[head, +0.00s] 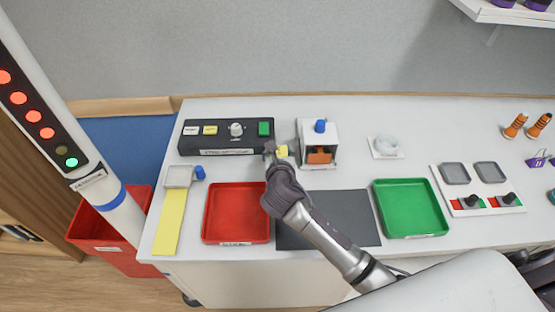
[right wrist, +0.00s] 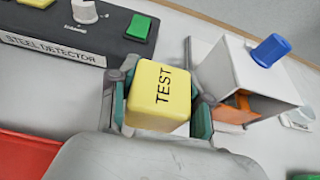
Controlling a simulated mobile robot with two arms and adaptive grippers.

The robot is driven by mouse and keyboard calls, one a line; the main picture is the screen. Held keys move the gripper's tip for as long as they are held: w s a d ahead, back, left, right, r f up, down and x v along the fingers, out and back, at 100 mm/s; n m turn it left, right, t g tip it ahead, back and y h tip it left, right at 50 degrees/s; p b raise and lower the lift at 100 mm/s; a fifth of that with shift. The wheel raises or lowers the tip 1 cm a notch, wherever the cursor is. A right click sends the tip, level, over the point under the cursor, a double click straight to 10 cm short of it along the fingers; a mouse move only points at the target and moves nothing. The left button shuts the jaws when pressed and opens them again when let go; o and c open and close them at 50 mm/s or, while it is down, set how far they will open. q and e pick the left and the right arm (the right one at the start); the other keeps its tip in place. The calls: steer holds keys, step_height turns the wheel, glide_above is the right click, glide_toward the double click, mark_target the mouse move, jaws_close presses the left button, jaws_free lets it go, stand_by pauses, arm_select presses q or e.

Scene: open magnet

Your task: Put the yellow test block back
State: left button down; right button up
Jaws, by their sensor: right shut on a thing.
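My right gripper (head: 276,150) is shut on the yellow test block (head: 283,151). In the right wrist view the block (right wrist: 159,95) shows the word TEST and sits between the two fingers. The gripper is in front of the black steel detector box (head: 228,150), near its right end. The box carries a white label, a yellow patch (head: 210,130), a grey knob (head: 236,129) and a green button (head: 264,128). I cannot tell whether the block touches the table. My left gripper is not in view.
A white stand (head: 304,132) with a blue knob and orange part is close on the block's right. A red tray (head: 208,220), a dark mat (head: 345,205) and a green tray (head: 442,232) lie in front. A post with red and green lights (head: 39,123) stands left.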

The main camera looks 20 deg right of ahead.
steer(key=shift+w+f, duration=0.45)
steer(key=shift+a+f, duration=0.1)
steer(key=shift+f, duration=1.7)
steer(key=o, duration=1.2)
steer(key=shift+f, duration=0.1)
steer(key=v, duration=1.2)
steer(key=shift+s, duration=0.1)
